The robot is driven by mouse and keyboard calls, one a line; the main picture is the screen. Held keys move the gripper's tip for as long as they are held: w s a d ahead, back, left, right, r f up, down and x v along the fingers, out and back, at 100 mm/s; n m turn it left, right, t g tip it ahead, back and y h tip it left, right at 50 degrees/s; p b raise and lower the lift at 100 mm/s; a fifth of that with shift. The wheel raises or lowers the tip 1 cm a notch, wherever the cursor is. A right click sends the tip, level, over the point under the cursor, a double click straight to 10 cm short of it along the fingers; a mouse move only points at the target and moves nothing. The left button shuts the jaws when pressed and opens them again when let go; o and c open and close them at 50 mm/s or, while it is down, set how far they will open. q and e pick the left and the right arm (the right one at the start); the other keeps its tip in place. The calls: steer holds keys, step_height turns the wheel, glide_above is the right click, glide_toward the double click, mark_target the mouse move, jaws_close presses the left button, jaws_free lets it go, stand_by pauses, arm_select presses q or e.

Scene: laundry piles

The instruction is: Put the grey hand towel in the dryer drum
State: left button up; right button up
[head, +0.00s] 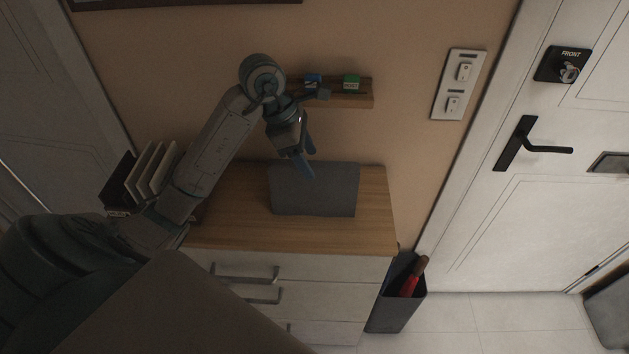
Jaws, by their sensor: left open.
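A flat grey rectangle (315,192) lies on the wooden top of a chest of drawers. It may be the grey hand towel, but I cannot tell cloth from a mat or tray here. My left gripper (309,164) is open and empty, with its blue fingers pointing down over the rectangle's back edge. Whether the fingers touch it is unclear, and they look above it. My right gripper is not in view. No dryer drum shows in this view.
The chest (300,238) stands against the wall. Books (152,172) are at its left end. A small wall shelf (345,96) with little boxes is behind my gripper. A dark bin (396,310) with umbrellas stands right of the chest, near a white door (490,240).

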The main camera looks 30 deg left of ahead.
mark_target(313, 163)
arm_select(q)
steer(key=x, duration=0.5)
steer(key=shift+w+f, duration=0.1)
steer(key=shift+w, duration=0.35)
steer(key=shift+f+b, duration=0.25)
steer(key=shift+b, duration=0.45)
steer(key=c, duration=1.1)
